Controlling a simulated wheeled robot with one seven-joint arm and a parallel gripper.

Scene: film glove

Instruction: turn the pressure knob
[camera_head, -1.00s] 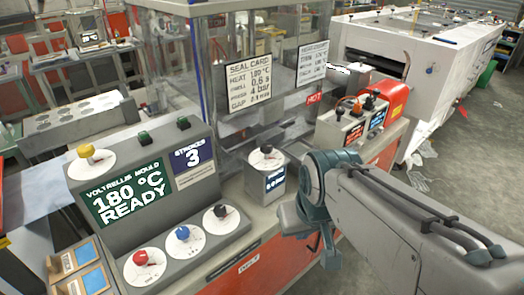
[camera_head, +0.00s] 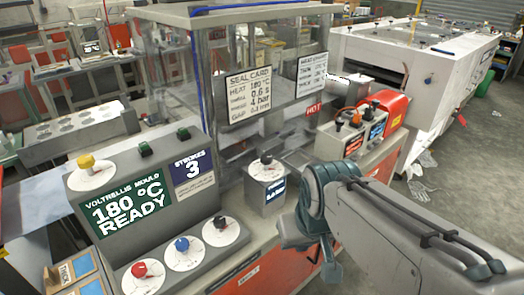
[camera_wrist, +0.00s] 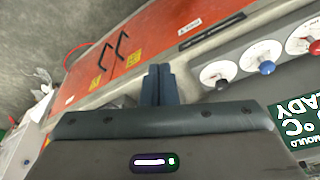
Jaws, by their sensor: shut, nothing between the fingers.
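The grey console carries several knobs on white dials: yellow (camera_head: 86,161) at the upper left, red (camera_head: 141,269), blue (camera_head: 182,244) and black (camera_head: 219,222) along its lower face. Another black knob (camera_head: 267,159) tops a small grey box to the right. I cannot read which one is marked pressure. My gripper (camera_head: 300,242) is to the right of the console and below that box, apart from every knob. In the wrist view its fingers (camera_wrist: 158,85) are together and empty, left of the black (camera_wrist: 221,83), blue (camera_wrist: 266,67) and red (camera_wrist: 314,46) knobs.
A green display (camera_head: 125,205) reads 180 °C READY. A clear-walled enclosure with a seal card (camera_head: 248,95) stands behind. An orange panel (camera_wrist: 135,45) with dark handles lies below the console edge. A red-and-grey control box (camera_head: 350,133) and white machine (camera_head: 400,60) stand right.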

